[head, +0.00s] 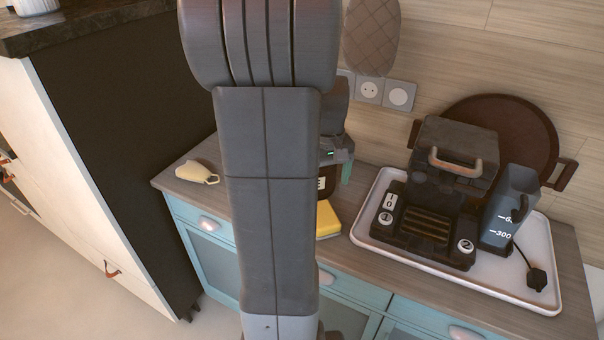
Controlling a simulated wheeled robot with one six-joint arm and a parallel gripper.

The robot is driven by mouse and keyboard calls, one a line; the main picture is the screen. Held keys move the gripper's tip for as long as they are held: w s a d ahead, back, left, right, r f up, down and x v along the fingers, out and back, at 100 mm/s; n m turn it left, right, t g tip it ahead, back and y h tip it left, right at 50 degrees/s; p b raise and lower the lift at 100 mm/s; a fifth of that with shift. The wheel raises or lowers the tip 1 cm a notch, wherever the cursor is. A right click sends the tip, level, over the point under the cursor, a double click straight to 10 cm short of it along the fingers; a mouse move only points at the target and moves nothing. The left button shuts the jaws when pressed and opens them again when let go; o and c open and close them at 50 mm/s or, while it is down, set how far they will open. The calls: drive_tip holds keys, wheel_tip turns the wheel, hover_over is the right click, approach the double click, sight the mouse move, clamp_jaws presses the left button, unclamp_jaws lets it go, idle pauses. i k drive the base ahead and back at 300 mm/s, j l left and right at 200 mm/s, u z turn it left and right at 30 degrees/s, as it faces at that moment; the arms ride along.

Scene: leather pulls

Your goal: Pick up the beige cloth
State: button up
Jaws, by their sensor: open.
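A small cream-beige item (196,172) lies on the left end of the wooden counter, left of my arm. It looks like soft folded fabric with a loop at its right end, but I cannot be sure that it is the beige cloth. My gripper (337,165) is partly hidden behind my arm, over the counter. One teal finger shows at its right; the other is hidden. It is open and stands apart from the cream item, to its right. A yellow block-like thing (328,219) lies below the gripper, partly hidden by my arm.
A white tray (385,240) on the right holds a black appliance (440,190) and a grey jug (508,205). A round brown tray (520,130) leans on the wall. A quilted mitt (371,35) hangs above. A tall dark-sided cabinet (110,130) borders the counter's left.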

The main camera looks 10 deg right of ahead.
sight(194, 171)
drive_tip(key=i+j+z, duration=0.25)
drive_tip(key=j+z, duration=0.25)
drive_tip(key=i+j+z, duration=0.25)
drive_tip(key=j, duration=0.2)
drive_tip(key=j+z, duration=0.25)
drive_tip(key=k+j, duration=0.05)
drive_tip(key=j, duration=0.05)
